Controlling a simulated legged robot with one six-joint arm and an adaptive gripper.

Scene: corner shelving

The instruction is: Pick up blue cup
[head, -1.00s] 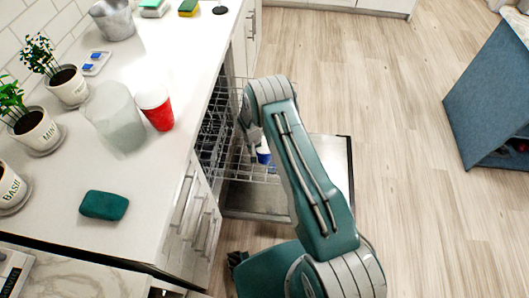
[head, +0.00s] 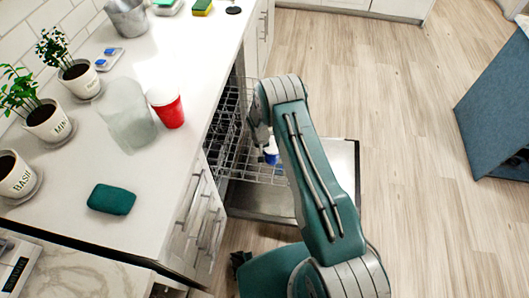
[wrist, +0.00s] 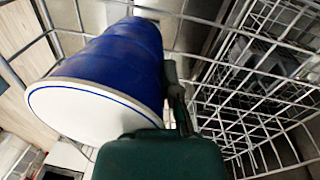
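The blue cup (wrist: 110,75) fills the upper left of the wrist view, lying tilted with a white round end with a thin blue line facing the camera. In the head view the blue cup (head: 271,157) shows small beside my forearm, over the dishwasher rack. My gripper (wrist: 176,95) is right at the cup: one dark finger shows along the cup's right side. The other finger is hidden, so I cannot tell whether it is closed on the cup. In the head view my gripper is mostly hidden behind my arm.
The wire dishwasher rack (wrist: 240,120) surrounds the cup. The open dishwasher door (head: 262,203) lies beneath.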

